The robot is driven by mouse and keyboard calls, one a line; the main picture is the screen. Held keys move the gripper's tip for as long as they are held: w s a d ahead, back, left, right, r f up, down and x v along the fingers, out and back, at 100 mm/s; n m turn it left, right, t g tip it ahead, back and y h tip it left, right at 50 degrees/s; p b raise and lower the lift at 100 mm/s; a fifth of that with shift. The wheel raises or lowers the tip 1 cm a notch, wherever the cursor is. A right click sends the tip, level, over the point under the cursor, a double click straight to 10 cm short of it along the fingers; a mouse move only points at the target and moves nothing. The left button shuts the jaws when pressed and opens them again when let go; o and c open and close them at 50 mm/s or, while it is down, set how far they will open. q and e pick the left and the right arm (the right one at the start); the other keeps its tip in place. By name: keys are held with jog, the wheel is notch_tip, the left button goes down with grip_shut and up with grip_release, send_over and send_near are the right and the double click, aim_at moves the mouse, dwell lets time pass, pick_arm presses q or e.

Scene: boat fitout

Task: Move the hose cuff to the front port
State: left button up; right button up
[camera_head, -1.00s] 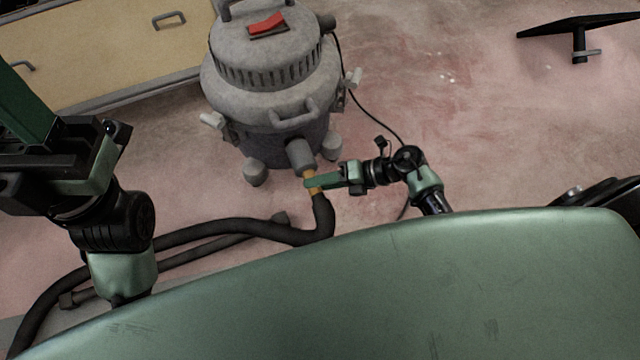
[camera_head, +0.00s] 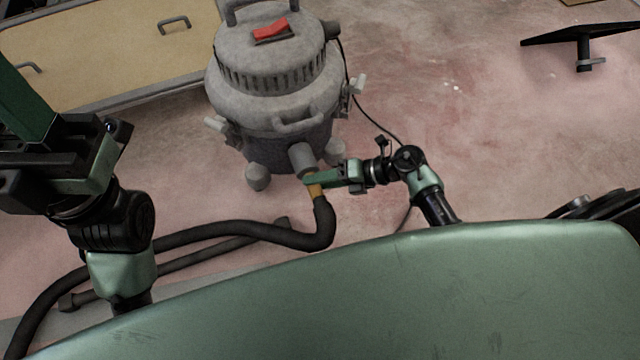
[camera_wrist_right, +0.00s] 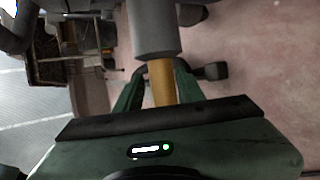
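The grey shop vacuum (camera_head: 275,85) stands on the floor at upper centre in the head view. Its front port (camera_head: 301,158) is a grey stub pointing toward me. The orange-yellow hose cuff (camera_head: 315,191) sits at the port's mouth, in line with it, with the black hose (camera_head: 322,220) below. In the right wrist view the cuff (camera_wrist_right: 162,84) meets the grey port (camera_wrist_right: 155,28) with no clear gap. My right gripper (camera_head: 314,180) has a finger on each side of the cuff and appears shut on it. My left gripper (camera_head: 45,165) is at left, far from the cuff; its fingers are unclear.
The hose curves left across the floor beside a grey-black tube (camera_head: 215,252). A black cable (camera_head: 375,120) runs from the vacuum down its right side. A wooden drawer unit (camera_head: 100,50) stands at upper left. A black stand (camera_head: 582,45) is at upper right. Floor right of the vacuum is mostly clear.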

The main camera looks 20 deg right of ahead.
jog(key=shift+o, duration=0.6)
jog(key=shift+a+f, duration=0.1)
jog(key=shift+s, duration=0.1)
